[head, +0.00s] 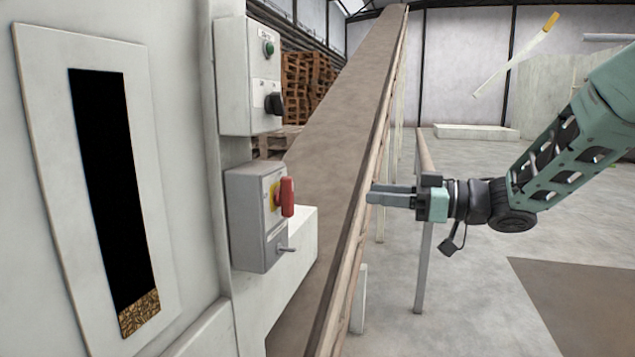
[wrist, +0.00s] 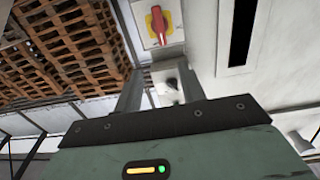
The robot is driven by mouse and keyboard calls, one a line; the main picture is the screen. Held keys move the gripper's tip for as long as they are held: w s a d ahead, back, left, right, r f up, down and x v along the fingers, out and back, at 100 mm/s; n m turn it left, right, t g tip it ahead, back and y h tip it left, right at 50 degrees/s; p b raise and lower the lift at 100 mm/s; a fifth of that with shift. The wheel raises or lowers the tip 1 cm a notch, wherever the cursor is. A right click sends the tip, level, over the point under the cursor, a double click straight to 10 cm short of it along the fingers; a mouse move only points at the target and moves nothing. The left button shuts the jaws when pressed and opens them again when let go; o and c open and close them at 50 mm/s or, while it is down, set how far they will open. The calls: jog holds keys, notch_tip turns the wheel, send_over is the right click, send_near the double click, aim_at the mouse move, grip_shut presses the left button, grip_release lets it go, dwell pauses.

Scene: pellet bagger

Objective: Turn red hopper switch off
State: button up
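The red hopper switch (head: 287,196) is a red rotary handle on a yellow plate, on the front of a grey box (head: 246,222) at the middle left. Its handle stands upright in the head view. It also shows in the wrist view (wrist: 158,24), near the top edge, beyond the fingertips. My gripper (head: 370,194) is to the right of the switch, pointing left toward it, with a clear gap between. In the wrist view its two fingers (wrist: 159,78) are apart with nothing held. A small toggle lever (head: 286,249) sits below the red handle.
Above is another grey box (head: 247,75) with a green button (head: 268,48) and a black knob (head: 273,103). A sloping conveyor (head: 340,130) runs behind. A rail (head: 424,220) stands behind my gripper. The space between gripper and switch looks clear.

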jog(key=p, duration=0.6)
send_near(292, 186)
jog(key=x, duration=0.9)
jog(key=shift+w, duration=0.2)
grip_shut()
